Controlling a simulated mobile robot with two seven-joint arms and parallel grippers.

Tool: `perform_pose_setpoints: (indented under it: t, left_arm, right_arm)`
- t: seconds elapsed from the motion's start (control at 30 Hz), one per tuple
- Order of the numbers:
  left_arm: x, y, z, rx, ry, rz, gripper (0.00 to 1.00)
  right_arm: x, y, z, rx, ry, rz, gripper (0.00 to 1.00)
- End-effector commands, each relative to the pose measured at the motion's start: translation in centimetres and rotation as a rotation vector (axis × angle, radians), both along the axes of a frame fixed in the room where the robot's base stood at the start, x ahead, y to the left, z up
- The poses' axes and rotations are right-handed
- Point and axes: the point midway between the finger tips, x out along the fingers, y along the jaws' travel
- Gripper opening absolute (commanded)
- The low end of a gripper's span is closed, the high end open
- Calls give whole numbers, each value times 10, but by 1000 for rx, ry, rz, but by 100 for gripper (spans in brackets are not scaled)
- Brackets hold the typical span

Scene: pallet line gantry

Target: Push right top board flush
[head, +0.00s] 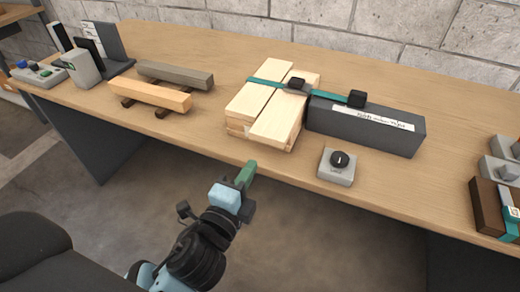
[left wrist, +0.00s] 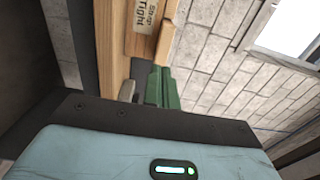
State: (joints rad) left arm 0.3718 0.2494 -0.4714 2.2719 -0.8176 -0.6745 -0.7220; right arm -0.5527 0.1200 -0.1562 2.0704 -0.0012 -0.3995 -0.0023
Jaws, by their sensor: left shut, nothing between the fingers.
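The stack of pale boards (head: 238,130) stands on the workbench in the head view. The left top board (head: 250,102) and the right top board (head: 275,122) lie side by side on it. The right top board sits nearer the bench's front edge than the left one. A green strap (head: 265,82) crosses both, with a dark buckle on it. My left gripper (head: 246,174) is shut and empty, in front of the bench edge, short of the stack and apart from it. Its green fingers (left wrist: 162,88) show in the left wrist view. My right gripper is out of view.
A long dark labelled box (head: 365,128) stands right of the stack, with a grey knob unit (head: 337,167) before it. Two loose bars (head: 150,94) lie on dark supports at left. A brown block with a teal band (head: 492,207) is at far right.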

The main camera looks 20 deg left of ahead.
Motion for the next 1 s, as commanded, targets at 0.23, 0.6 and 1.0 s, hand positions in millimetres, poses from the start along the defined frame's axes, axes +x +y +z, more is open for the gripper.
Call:
perform_pose_setpoints:
  t: [0.23,0.6,1.0]
  left_arm:
    - [41,-1,1,0,-1,0,0]
    - [62,-3,0,-1,1,-1,0]
    - [73,-3,1,0,0,1,0]
  right_arm:
    - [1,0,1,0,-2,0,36]
    - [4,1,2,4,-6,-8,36]
    - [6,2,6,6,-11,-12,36]
